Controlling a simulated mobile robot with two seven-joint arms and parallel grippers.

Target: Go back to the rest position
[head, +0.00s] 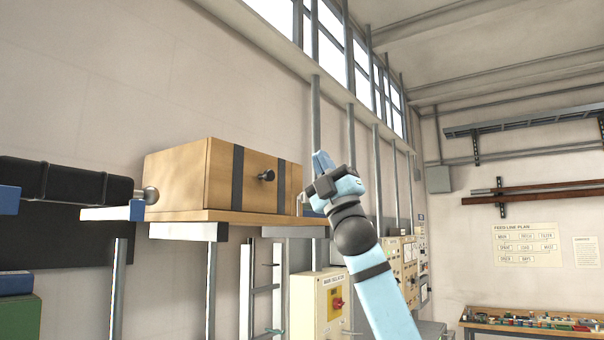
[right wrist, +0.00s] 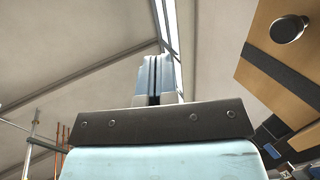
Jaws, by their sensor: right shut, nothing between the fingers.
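My right arm rises from the lower right in the head view. My right gripper (head: 321,162) points upward, just right of the wooden box on the shelf. It is shut and empty. In the right wrist view its fingers (right wrist: 154,80) are together with nothing between them, against the ceiling. My left gripper is not in the head view.
A wooden box (head: 178,181) with dark straps and a round knob stands on a wall shelf (head: 240,216); it also shows in the right wrist view (right wrist: 262,72). A yellowish switch box (head: 318,308) is below. A cluttered workbench (head: 540,332) is at the far right.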

